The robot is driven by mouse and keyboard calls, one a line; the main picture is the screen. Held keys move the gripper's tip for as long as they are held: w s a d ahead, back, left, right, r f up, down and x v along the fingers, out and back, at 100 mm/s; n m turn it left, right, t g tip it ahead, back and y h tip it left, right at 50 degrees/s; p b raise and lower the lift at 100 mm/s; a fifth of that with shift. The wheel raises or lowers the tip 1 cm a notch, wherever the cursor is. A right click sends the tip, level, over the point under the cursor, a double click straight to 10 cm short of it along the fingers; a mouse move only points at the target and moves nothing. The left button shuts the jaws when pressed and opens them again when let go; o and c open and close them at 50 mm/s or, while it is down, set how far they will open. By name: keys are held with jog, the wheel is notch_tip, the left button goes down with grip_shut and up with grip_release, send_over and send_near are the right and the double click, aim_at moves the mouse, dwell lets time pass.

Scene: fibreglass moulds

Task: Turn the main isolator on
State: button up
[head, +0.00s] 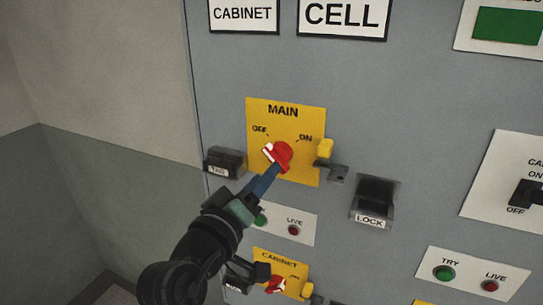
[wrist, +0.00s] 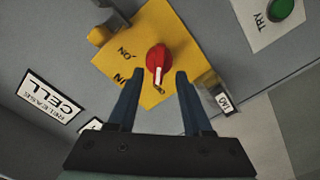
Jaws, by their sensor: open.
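The main isolator is a red rotary knob (head: 282,152) on a yellow plate (head: 305,117) marked MAIN, OFF and ON. The knob's white-marked end points up-left, toward the OFF side. My gripper (head: 268,174) reaches up from the lower left, with its blue fingers at the knob's lower edge. In the wrist view the red knob (wrist: 158,56) shows between the tips of my open gripper (wrist: 159,75). One finger is on each side with a visible gap, and the white-marked end points back toward the palm. I cannot tell whether a finger touches it. The wrist view hides the OFF mark.
A yellow tab (head: 325,148) sits at the plate's right edge, above a small grey bracket (head: 338,173). A dark TAG box (head: 225,161) is at left, a LOCK box (head: 375,195) at right. A similar CABINET switch (head: 276,285) is below, near my arm.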

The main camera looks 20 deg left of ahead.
aim_at(278, 157)
jog(key=shift+w+d+p, duration=0.1)
jog(key=shift+w+p, duration=0.55)
jog(key=shift+w, duration=1.55)
grip_shut()
